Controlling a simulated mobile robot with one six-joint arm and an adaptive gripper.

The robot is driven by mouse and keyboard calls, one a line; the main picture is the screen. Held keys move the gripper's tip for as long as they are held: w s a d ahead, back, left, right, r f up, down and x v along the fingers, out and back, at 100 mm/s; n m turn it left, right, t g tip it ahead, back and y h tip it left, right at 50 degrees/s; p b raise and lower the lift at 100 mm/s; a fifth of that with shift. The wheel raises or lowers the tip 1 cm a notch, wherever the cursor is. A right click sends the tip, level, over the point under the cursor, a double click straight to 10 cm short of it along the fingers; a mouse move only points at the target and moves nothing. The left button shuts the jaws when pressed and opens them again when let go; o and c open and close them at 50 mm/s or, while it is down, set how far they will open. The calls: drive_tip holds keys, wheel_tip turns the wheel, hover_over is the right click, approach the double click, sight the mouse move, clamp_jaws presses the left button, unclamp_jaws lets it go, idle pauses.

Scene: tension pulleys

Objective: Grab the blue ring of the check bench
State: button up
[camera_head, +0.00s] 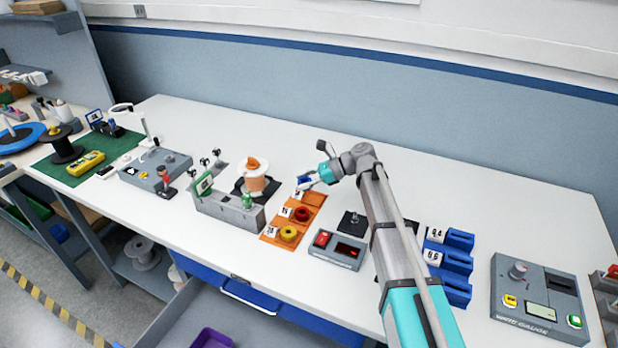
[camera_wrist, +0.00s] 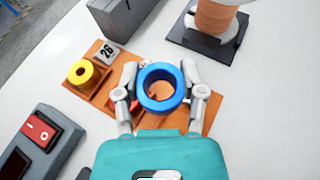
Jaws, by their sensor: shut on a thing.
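The blue ring (camera_wrist: 145,97) is between the two fingers of my gripper (camera_wrist: 160,80) in the wrist view, with a finger against each side. In the head view the blue ring (camera_head: 305,182) shows at my gripper's end, over the far end of the orange tray (camera_head: 317,201). The gripper is shut on the ring. The orange tray (camera_wrist: 104,100) lies beneath it in the wrist view; whether the ring still touches the tray cannot be told. A red ring (camera_head: 302,214) and a yellow ring (camera_head: 288,233) sit in the tray's nearer places.
A copper-coloured spool (camera_head: 256,184) and a grey block (camera_head: 232,212) stand left of the tray. A red-switch box (camera_head: 337,250) is in front. Blue holders (camera_head: 456,262) and a grey gauge (camera_head: 540,297) lie right. The white bench behind is clear.

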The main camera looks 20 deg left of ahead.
drive_tip(key=s+a+r+p, duration=0.4)
drive_tip(key=s+r, duration=0.1)
drive_tip(key=s, duration=0.4)
drive_tip(key=shift+s+a+r+p, duration=0.2)
drive_tip(key=shift+a+r+p, duration=0.15)
drive_tip(key=shift+a+p, duration=0.05)
idle(0.4)
